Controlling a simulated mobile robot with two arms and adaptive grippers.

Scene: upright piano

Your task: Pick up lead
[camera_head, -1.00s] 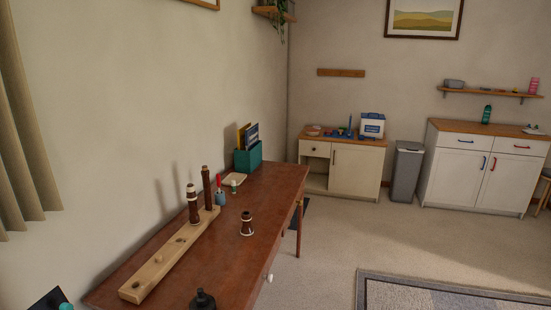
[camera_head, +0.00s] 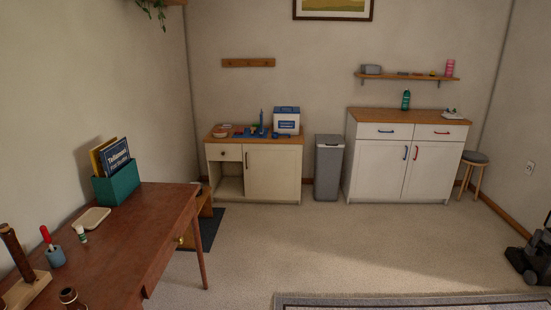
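I cannot make out anything that is clearly a lead in this view. Neither of my grippers is in view. The brown wooden desk (camera_head: 150,232) is at the left. On it stand a dark wooden joint (camera_head: 16,250) on a pale wooden stand (camera_head: 28,289), a blue-grey cup (camera_head: 55,258) with a red-handled tool, a small white-and-green tube (camera_head: 80,234), a pale tray (camera_head: 92,219) and a teal holder (camera_head: 118,184) with books. A short dark piece (camera_head: 69,298) is cut off at the bottom edge.
A low cabinet (camera_head: 272,172) holds a blue mat and a white-and-blue box (camera_head: 286,121). A grey bin (camera_head: 328,167) and white cabinet (camera_head: 378,160) stand beside it. A stool (camera_head: 474,160) and dark vacuum-like machine (camera_head: 530,260) are at the right. Carpet between is clear.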

